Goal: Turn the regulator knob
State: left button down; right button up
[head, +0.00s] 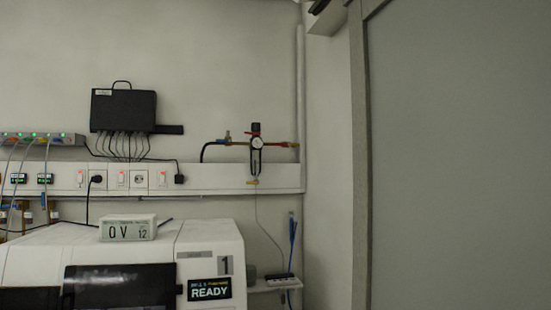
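The regulator (257,143) is mounted on the wall right of the middle-left, on a horizontal copper-coloured pipe just above the white wall trunking. It has a round white gauge on its front, a dark knob (256,128) on top and a red part beside the knob. A black hose joins the pipe on the left. The knob's turned position is too small to tell. Neither of my grippers shows in the head view, and nothing touches the regulator.
White trunking (225,177) with sockets runs along the wall. A black box (123,110) with cables hangs left. A white machine (209,245) labelled READY stands below, with a small display (128,229) on top. A small shelf (277,284) is beside it. A grey panel (460,150) fills the right.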

aim_at(256, 126)
jog(key=u, duration=1.55)
jog(key=z, duration=1.1)
jog(key=i+l+u, duration=0.35)
jog(key=i, duration=0.2)
jog(key=i+l+u, duration=0.35)
jog(key=i, duration=0.2)
jog(key=i+l+u, duration=0.3)
jog(key=i+l, duration=0.15)
